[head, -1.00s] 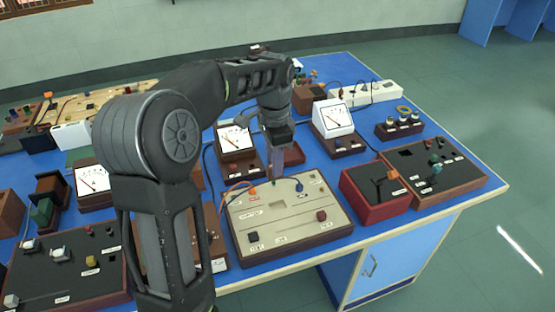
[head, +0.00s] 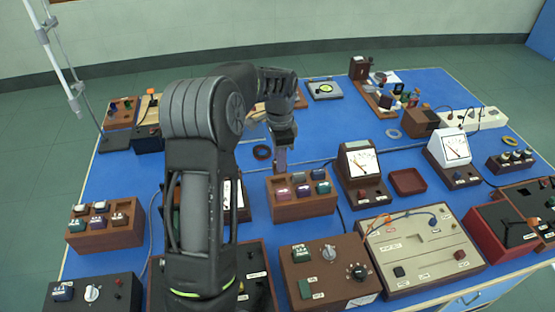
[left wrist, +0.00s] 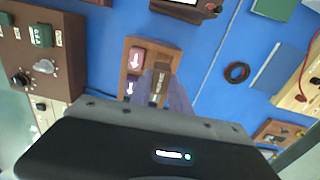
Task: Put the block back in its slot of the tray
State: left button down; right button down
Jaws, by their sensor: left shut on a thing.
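The brown wooden tray (head: 302,211) stands near the middle of the blue bench in the head view. My left gripper (head: 281,170) points down just over the tray's back left corner, where no seated block shows. I cannot tell whether the held block touches the tray. My right gripper is not in view.
A similar block tray (head: 103,238) stands at the left. A cream panel box (head: 425,262), a brown knob box (head: 328,280) and a white-faced meter (head: 362,163) stand nearby. A dark ring (head: 262,152) lies on the bench behind the tray.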

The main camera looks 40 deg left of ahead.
pick_arm(q)
jog(key=shift+w+a+r, duration=0.1)
jog(key=shift+w+a, duration=0.05)
jog(key=shift+a, duration=0.2)
jog(key=shift+w, duration=0.1)
jog(key=shift+d+r+m, duration=0.1)
jog(key=shift+d+m, duration=0.1)
jog(key=shift+m, duration=0.1)
jog(key=shift+a, duration=0.15)
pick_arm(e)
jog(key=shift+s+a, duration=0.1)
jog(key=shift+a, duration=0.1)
pick_arm(q)
jog(key=shift+f, duration=0.2)
